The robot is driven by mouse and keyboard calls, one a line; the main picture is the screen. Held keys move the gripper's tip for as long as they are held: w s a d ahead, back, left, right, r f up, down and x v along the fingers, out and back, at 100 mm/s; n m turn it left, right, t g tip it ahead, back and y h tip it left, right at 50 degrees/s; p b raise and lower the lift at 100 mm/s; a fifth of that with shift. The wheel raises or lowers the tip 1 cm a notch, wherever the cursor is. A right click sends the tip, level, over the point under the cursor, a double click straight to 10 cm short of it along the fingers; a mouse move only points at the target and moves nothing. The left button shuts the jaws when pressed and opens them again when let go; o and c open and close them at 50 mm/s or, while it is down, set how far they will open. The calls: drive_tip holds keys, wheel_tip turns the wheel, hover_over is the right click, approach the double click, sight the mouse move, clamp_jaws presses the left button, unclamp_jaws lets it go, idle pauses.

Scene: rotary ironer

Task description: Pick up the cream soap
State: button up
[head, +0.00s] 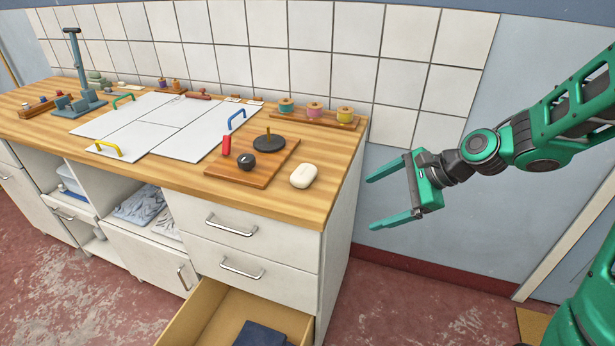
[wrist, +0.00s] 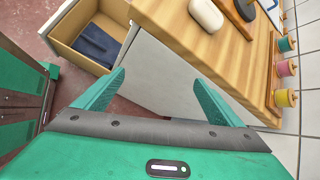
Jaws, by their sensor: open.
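The cream soap (head: 304,175) is a rounded pale bar. It lies on the wooden counter near its right front corner, just right of a wooden board. In the wrist view the soap (wrist: 206,15) shows at the top, beyond my fingertips. My gripper (head: 368,203) is open and empty, with green fingers. In the head view it is to the right of the counter's end, apart from the soap and pointing left toward the cabinet. In the wrist view the open fingers (wrist: 158,80) have the cabinet's side panel and floor beyond them.
The wooden board (head: 262,172) holds a black disc, a dark knob and a red piece. A rack with several thread spools (head: 315,112) stands at the back right. An open drawer (head: 220,318) with dark cloth juts out below the counter. The counter's right edge lies between soap and gripper.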

sight(311, 174)
drive_tip(key=w+a+r+m+t+y, duration=0.2)
drive_tip(key=w+a+r+m+y, duration=0.3)
drive_tip(key=a, duration=0.3)
drive_tip(key=shift+m, duration=0.6)
drive_tip(key=x, duration=0.5)
drive_tip(key=f+x, duration=0.1)
drive_tip(key=x, duration=0.4)
drive_tip(key=shift+d+f, duration=0.1)
drive_tip(key=c, duration=1.2)
